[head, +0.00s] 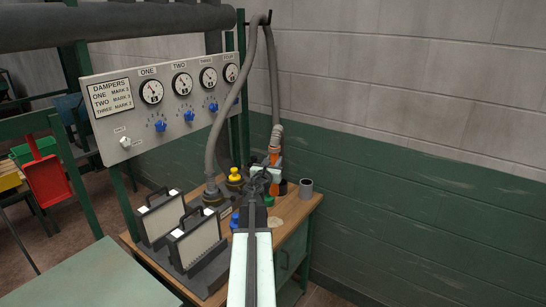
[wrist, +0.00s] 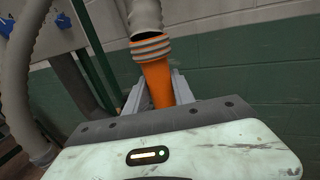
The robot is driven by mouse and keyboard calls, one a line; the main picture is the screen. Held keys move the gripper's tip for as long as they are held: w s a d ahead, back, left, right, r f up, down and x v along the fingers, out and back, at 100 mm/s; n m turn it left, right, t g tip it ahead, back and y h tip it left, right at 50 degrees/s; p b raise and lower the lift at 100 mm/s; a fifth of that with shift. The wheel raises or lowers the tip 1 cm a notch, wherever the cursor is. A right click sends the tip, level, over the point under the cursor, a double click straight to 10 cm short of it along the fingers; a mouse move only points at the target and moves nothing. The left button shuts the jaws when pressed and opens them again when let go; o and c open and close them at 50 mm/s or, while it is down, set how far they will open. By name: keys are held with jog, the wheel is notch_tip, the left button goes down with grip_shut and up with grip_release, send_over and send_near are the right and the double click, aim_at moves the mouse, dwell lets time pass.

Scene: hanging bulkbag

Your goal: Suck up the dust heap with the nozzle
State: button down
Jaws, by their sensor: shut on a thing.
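The nozzle (wrist: 157,82) is orange with a striped collar, and a grey ribbed hose (wrist: 145,18) runs up from it. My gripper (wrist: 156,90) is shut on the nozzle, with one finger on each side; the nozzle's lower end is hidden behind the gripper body. In the head view, the nozzle (head: 274,158) stands roughly upright above the bench, partly hidden by my gripper (head: 266,174). A flat, pale tan patch (head: 277,222), which looks like the dust heap, lies on the bench top below and slightly right of the gripper.
The wooden bench (head: 297,214) carries a grey cup (head: 306,188), a yellow-topped item (head: 235,175) and two framed panels with handles (head: 197,240). A damper panel (head: 165,100) stands left; a block wall (head: 430,170) lies behind.

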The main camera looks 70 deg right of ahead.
aim_at(274, 188)
jog(key=shift+f+b, duration=6.1)
jog(key=shift+b, duration=0.4)
jog(key=shift+s+d, duration=0.1)
